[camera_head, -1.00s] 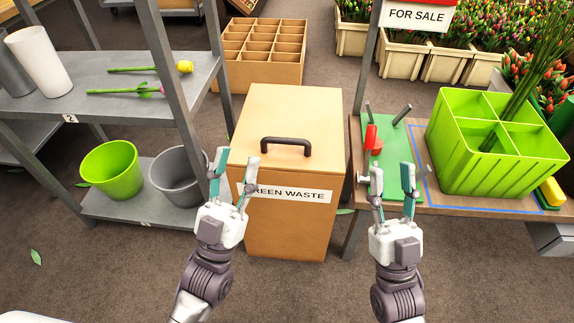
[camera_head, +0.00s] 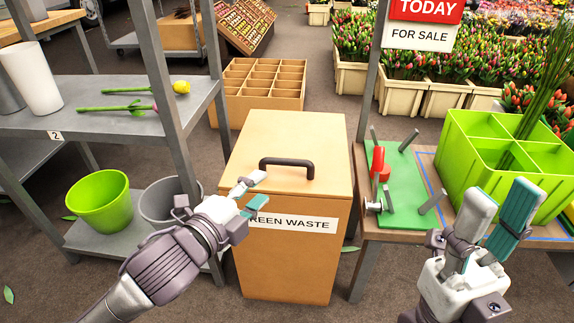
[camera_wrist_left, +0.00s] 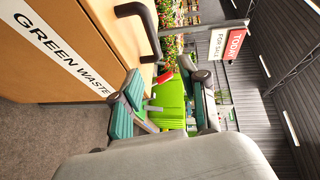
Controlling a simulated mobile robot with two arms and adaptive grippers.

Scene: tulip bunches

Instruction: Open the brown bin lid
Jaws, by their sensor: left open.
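The brown bin (camera_head: 285,255) stands in the middle with its lid (camera_head: 300,135) shut. A dark arched handle (camera_head: 287,162) stands on the lid; it also shows at the top of the left wrist view (camera_wrist_left: 145,22). My left gripper (camera_head: 258,192) is open and empty at the lid's front left edge, just in front of the handle and apart from it. Its fingers frame the lower part of the left wrist view (camera_wrist_left: 160,75). My right gripper (camera_head: 505,190) is open and empty, in front of the workbench on the right.
A grey shelf (camera_head: 115,92) with an upright post stands close left of the bin, holding a green bucket (camera_head: 98,205) and a grey bucket. A workbench with a green board (camera_head: 400,185) and green divided crate (camera_head: 470,165) is close on the right. Floor behind is partly clear.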

